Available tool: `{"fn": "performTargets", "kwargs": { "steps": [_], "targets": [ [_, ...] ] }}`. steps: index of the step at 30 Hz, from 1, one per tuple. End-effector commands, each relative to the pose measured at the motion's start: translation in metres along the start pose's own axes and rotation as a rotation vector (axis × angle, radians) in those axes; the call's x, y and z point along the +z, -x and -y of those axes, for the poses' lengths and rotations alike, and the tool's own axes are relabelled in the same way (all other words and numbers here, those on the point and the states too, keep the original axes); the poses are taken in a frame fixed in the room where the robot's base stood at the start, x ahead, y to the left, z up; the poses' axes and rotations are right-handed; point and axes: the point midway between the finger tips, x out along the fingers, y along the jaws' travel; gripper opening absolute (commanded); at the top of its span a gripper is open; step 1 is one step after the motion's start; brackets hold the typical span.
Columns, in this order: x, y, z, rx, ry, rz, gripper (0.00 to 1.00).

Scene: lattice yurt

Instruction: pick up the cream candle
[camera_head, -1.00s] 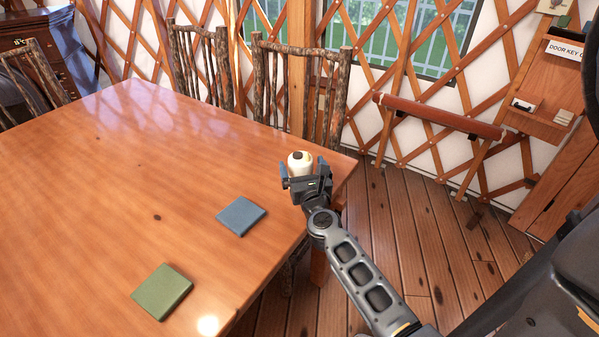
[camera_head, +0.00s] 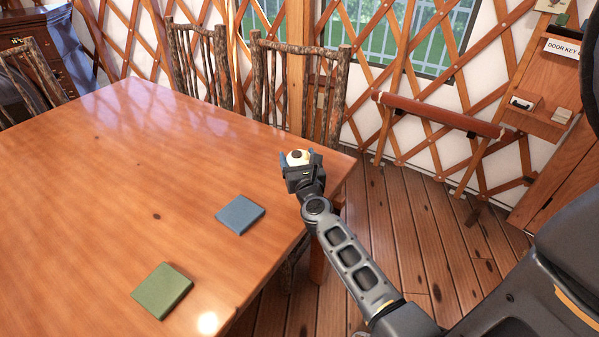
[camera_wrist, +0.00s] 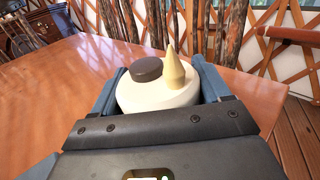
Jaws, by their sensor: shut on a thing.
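The cream candle (camera_head: 295,160) is at the right far corner of the wooden table (camera_head: 120,190), between the blue fingers of my gripper (camera_head: 298,158). In the wrist view, the pale round candle (camera_wrist: 155,97) has a dark brown disc and a pale yellow cone on top. My gripper (camera_wrist: 160,92) is shut on it, one finger at each side. The candle's lower part is hidden by my gripper, so I cannot tell how far its base is from the tabletop.
A blue square (camera_head: 240,215) and a green square (camera_head: 162,290) lie on the table. Branch-built chairs (camera_head: 300,85) stand along its far side. A shelf (camera_head: 540,118) with small items is at the right wall. Wooden floor (camera_head: 400,230) lies open right of the table.

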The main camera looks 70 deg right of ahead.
Motion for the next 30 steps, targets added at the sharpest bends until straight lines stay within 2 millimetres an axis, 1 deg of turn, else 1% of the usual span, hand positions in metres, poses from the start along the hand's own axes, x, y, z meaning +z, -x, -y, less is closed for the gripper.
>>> {"fn": "performTargets", "kwargs": {
  "steps": [1, 6, 14, 19, 23, 29, 30],
  "targets": [
    [0.000, 0.000, 0.000, 0.000, 0.000, 0.000, 0.52],
    [0.000, 0.000, 0.000, 0.000, 0.000, 0.000, 0.36],
    [0.002, 0.000, 0.000, 0.000, 0.000, 0.001, 0.36],
    [0.009, 0.000, 0.000, 0.000, 0.000, 0.001, 0.36],
    [0.020, 0.000, 0.000, 0.000, 0.000, 0.001, 0.36],
    [0.047, 0.000, -0.001, 0.001, 0.000, 0.001, 0.36],
    [0.050, 0.001, 0.004, -0.002, 0.000, 0.001, 0.36]
  ]
}}
